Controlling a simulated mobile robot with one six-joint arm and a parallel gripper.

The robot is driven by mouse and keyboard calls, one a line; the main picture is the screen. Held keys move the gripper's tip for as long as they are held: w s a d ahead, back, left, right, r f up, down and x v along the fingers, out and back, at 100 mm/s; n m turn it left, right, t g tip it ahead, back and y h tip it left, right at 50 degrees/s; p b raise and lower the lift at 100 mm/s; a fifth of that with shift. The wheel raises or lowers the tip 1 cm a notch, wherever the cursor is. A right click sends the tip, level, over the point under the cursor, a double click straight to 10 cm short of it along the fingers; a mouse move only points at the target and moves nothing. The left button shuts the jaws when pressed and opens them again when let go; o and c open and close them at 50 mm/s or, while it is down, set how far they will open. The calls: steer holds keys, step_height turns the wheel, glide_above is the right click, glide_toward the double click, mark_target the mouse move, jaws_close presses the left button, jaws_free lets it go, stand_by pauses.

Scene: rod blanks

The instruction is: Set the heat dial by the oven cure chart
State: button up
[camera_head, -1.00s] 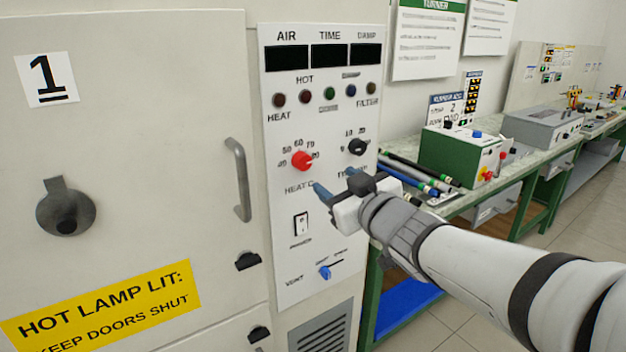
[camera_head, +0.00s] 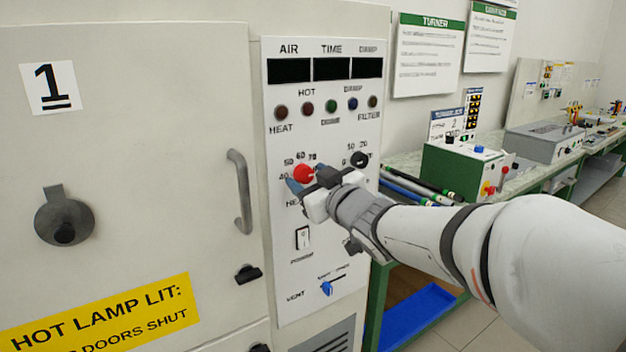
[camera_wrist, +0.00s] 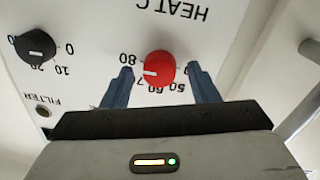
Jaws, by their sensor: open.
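The red heat dial (camera_head: 303,174) sits on the oven's white control panel (camera_head: 285,225), under the lamps. In the wrist view, which is upside down, the red dial (camera_wrist: 160,69) shows a white pointer mark on its left side, roughly between 70 and 80. My gripper (camera_head: 309,181) is open at the dial. In the wrist view, one finger of my gripper (camera_wrist: 160,72) stands on each side of the dial, with gaps showing. The fingers cover part of the scale. I cannot make out an oven cure chart.
A black dial (camera_head: 359,159) is to the right of the red one. A power switch (camera_head: 302,238) and blue vent knob (camera_head: 326,288) are below. A door handle (camera_head: 240,190) stands out at left. Rods (camera_head: 405,183) lie on the bench at right.

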steer(key=shift+c, duration=0.4)
steer(key=c, duration=0.9)
